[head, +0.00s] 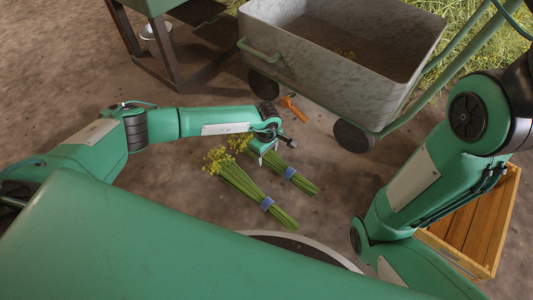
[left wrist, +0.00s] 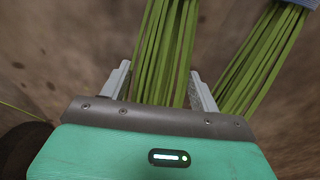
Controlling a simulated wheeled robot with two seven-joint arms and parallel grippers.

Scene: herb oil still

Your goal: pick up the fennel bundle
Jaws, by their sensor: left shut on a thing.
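Two fennel bundles with green stems, yellow flower heads and blue bands lie side by side on the ground in the head view. My left gripper (head: 264,149) is at the farther fennel bundle (head: 303,182), just behind its flower heads, and hides part of its stems. In the left wrist view the jaws (left wrist: 160,90) are on either side of that bundle's stems (left wrist: 166,45), shut on them. The nearer fennel bundle (head: 241,182) lies free beside it; the right-hand stems in the left wrist view (left wrist: 262,60) are of the other bundle. My right gripper is out of view.
A grey wheeled trough cart (head: 345,75) stands beyond the bundles, with an orange-handled object (head: 294,108) on the ground near its wheel. A wooden crate (head: 490,262) is at the right. A green-topped stand (head: 150,6) is at the back left. Bare soil surrounds the bundles.

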